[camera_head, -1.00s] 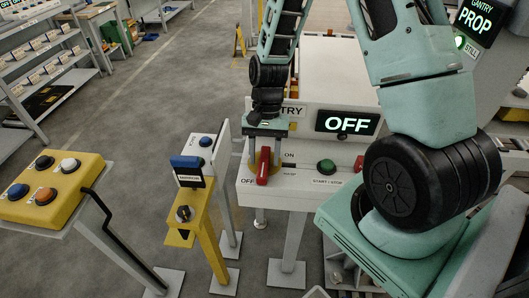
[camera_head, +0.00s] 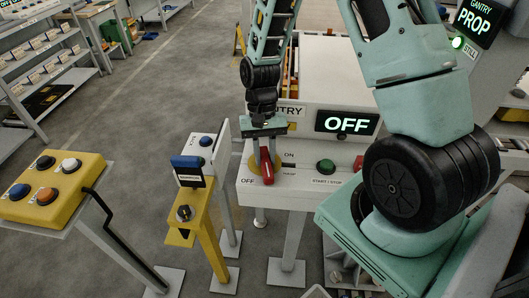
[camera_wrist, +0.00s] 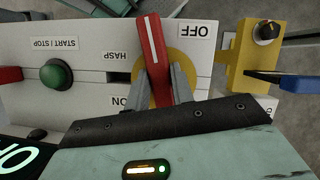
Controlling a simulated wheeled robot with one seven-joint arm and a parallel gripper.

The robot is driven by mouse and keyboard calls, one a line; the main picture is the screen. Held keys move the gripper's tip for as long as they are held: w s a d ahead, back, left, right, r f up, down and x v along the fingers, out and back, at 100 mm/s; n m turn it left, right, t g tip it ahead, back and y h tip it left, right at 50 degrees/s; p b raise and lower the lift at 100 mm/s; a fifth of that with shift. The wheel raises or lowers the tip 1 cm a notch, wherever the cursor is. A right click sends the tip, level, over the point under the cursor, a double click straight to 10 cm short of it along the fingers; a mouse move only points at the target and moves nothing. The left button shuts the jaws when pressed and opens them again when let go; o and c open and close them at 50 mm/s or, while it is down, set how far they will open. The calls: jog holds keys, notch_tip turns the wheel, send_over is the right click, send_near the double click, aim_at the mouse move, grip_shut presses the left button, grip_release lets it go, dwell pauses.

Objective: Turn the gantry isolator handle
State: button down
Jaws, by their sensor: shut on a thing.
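The red isolator handle (camera_head: 267,167) sits on a yellow round plate (camera_head: 254,166) on the front of the white gantry panel. In the head view its free end points down, just right of the OFF label (camera_head: 247,181); the ON label (camera_head: 289,155) is up and to the right. My gripper (camera_head: 264,142) reaches it from above. In the wrist view the red handle (camera_wrist: 152,45) passes between the two grey fingers of my gripper (camera_wrist: 164,76), which are shut on it. The handle's inner end is hidden by the fingers. The lit display (camera_head: 347,122) reads OFF.
A green START / STOP button (camera_head: 326,166) is right of the handle. A yellow post with a black knob (camera_head: 184,213) and a blue-topped box (camera_head: 187,162) stand close on the left. A yellow button box (camera_head: 52,188) is farther left, with open floor behind.

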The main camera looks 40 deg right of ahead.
jog(key=n+h, duration=0.1)
jog(key=n, duration=0.2)
jog(key=shift+n+h, duration=0.3)
jog(key=shift+n, duration=0.1)
jog(key=n+h, duration=0.1)
jog(key=n, duration=0.2)
jog(key=shift+d+n, duration=0.15)
jog(key=shift+n, duration=0.15)
jog(key=n+h, duration=0.1)
jog(key=n, duration=0.2)
jog(key=shift+w+n+h, duration=0.1)
jog(key=shift+n+h, duration=0.2)
jog(key=shift+n, duration=0.1)
jog(key=shift+d+n+t+h, duration=0.1)
jog(key=shift+n+t+h, duration=0.4)
jog(key=shift+n, duration=1.4)
jog(key=shift+r, duration=0.1)
jog(key=c, duration=1.2)
grip_release()
